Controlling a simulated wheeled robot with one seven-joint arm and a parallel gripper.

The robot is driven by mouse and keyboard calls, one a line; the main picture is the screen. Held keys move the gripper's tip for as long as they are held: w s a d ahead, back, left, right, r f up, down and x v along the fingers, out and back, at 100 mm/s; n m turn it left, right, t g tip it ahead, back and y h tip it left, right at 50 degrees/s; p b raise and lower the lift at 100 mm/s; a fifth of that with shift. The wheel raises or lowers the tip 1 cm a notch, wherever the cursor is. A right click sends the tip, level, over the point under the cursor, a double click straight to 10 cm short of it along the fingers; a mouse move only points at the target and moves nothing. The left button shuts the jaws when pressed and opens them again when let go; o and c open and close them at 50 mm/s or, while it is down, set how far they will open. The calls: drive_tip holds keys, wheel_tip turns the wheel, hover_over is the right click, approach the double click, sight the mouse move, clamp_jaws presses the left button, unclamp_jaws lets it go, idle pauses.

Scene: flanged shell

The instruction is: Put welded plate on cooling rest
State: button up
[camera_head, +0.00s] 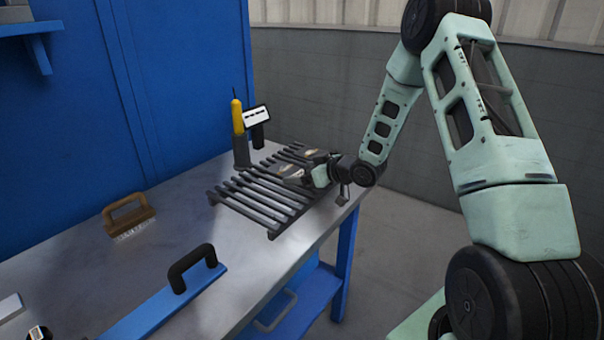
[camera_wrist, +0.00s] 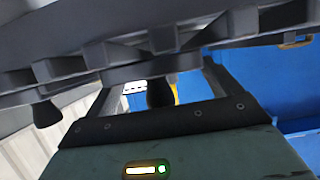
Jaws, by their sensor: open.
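The cooling rest, a dark grey slatted rack (camera_head: 262,196), lies at the back right of the workbench in the head view. My gripper (camera_head: 304,163) is low at the rack's right side, its two fingers spread apart. In the wrist view my gripper (camera_wrist: 158,82) shows two separate fingers with no plate seen between them. Grey bars with dark feet, which look like the rack (camera_wrist: 75,72), cross the top of that view close to the fingers. Whether the fingers touch the rack I cannot tell. I cannot make out a welded plate for certain in either view.
A yellow-tipped tool (camera_head: 237,116) and a white-labelled holder (camera_head: 257,117) stand behind the rack. A wooden-handled brush (camera_head: 130,215) and a blue bar with a black handle (camera_head: 160,302) lie on the metal workbench (camera_head: 95,270). The bench middle is largely clear.

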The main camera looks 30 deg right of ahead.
drive_tip(key=v, duration=1.1)
drive_tip(key=a, duration=0.2)
drive_tip(key=w+a+g, duration=0.1)
drive_tip(key=a, duration=0.2)
drive_tip(key=a+r+g+h, duration=0.1)
drive_tip(key=a, duration=0.2)
drive_tip(key=shift+w+n, duration=0.2)
drive_tip(key=shift+n, duration=0.2)
drive_tip(key=shift+g+h, duration=0.3)
drive_tip(key=shift+g, duration=0.4)
drive_tip(key=a, duration=0.3)
drive_tip(key=s+a, duration=0.1)
drive_tip(key=shift+a+r, duration=0.3)
drive_tip(key=s+a+g+h, duration=0.1)
drive_tip(key=s+a+g, duration=0.2)
drive_tip(key=s+a, duration=0.45)
drive_tip(key=s+a+r+n+g, duration=0.1)
drive_tip(key=s+a+g, duration=0.1)
drive_tip(key=s+a, duration=0.2)
drive_tip(key=s+a+r+n+g+h, duration=0.1)
drive_tip(key=s+a, duration=0.3)
drive_tip(key=s, duration=0.6)
drive_tip(key=s+a+r+g, duration=0.1)
drive_tip(key=s+a+g, duration=0.2)
drive_tip(key=s, duration=0.5)
drive_tip(key=shift+a+r+n, duration=0.3)
drive_tip(key=shift+a+n, duration=0.1)
drive_tip(key=shift+a, duration=0.25)
drive_tip(key=shift+r, duration=0.1)
